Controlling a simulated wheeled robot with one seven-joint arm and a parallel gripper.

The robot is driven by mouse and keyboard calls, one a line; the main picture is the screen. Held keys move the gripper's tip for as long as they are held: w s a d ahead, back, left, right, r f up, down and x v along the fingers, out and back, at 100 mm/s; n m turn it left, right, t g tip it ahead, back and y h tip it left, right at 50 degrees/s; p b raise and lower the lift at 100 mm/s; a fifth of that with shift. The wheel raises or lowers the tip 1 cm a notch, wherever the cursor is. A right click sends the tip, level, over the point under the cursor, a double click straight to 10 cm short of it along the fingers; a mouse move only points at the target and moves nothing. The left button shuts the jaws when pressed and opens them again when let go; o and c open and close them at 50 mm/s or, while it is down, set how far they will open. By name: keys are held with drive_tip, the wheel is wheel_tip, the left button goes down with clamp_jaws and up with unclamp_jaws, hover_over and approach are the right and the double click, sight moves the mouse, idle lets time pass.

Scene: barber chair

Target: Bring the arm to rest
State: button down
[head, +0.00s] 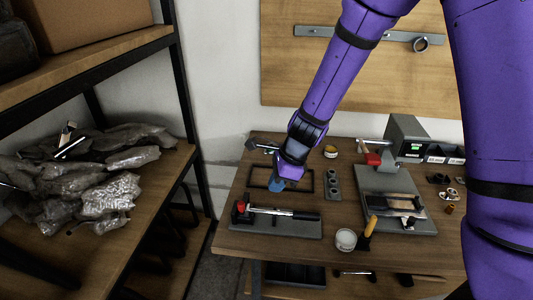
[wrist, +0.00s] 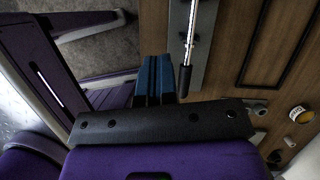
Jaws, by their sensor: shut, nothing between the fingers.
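My arm is purple and reaches down from the top of the head view to the wooden worktable (head: 240,240). My gripper (head: 278,184) has blue fingertips, and it is over the left part of the table, at the black rectangular frame (head: 312,181). In the wrist view my gripper's blue fingers (wrist: 155,74) are together with nothing between them. The grey plate (wrist: 207,40) with a metal rod lies just beside them in that view. I cannot tell how high the fingertips are above the table.
The grey plate with a red knob (head: 240,207) lies in front of my gripper. A holed grey block (head: 333,187), a white-rimmed cup (head: 346,240), a yellow handle (head: 371,226) and a grey machine (head: 408,140) stand rightward. A shelf with plastic bags (head: 105,195) is left.

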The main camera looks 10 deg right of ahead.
drive_tip(key=shift+r, duration=0.1)
drive_tip(key=s+d+r+n+t, duration=0.1)
drive_tip(key=s+d+r+n, duration=0.3)
drive_tip(key=r, duration=0.5)
drive_tip(key=s+d+r+n+t, duration=0.1)
drive_tip(key=s+d+r+n, duration=0.1)
drive_tip(key=d+r+n, duration=0.6)
drive_tip(key=s+d+r+n+t+h, duration=0.1)
drive_tip(key=s+d+r+n+h, duration=0.1)
drive_tip(key=s, duration=0.5)
drive_tip(key=s+d+r+n+t+h, duration=0.2)
drive_tip(key=s+d+r+n, duration=0.2)
drive_tip(key=s+d+r, duration=0.3)
wheel_tip(320, 180, up, 2)
drive_tip(key=shift+s+d+r+n, duration=0.2)
drive_tip(key=shift+s+n, duration=0.1)
drive_tip(key=shift+s, duration=0.35)
